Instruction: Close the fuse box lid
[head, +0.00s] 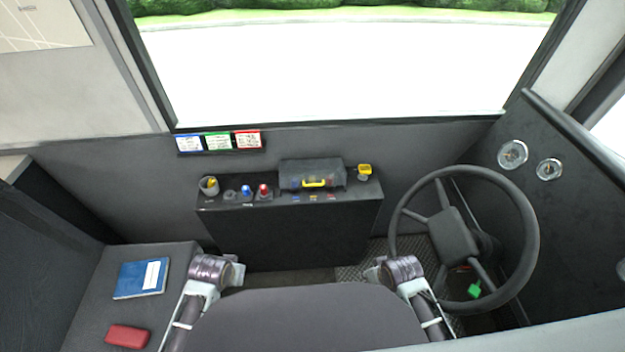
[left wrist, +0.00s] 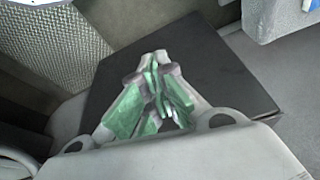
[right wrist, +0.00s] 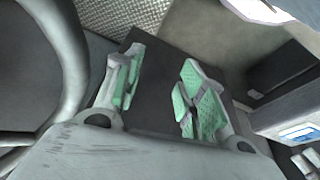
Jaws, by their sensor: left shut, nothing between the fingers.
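The fuse box appears to be the dark grey box (head: 290,170) with a yellow handle (head: 314,183) on top of the black console (head: 300,228). I cannot tell from this angle how far its lid stands open. My left gripper (left wrist: 157,68) is shut and empty in the left wrist view, its green-padded fingers together. My right gripper (right wrist: 163,60) is open and empty in the right wrist view, its fingers well apart. In the head view both arms are low at the front, short of the console and clear of the box. The seat back hides part of them.
A cup (head: 209,187), blue and red knobs (head: 263,191) and a yellow item (head: 364,171) stand on the console beside the box. The steering wheel (head: 532,225) is at right. A blue book (head: 141,278) and red case (head: 128,336) lie at left.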

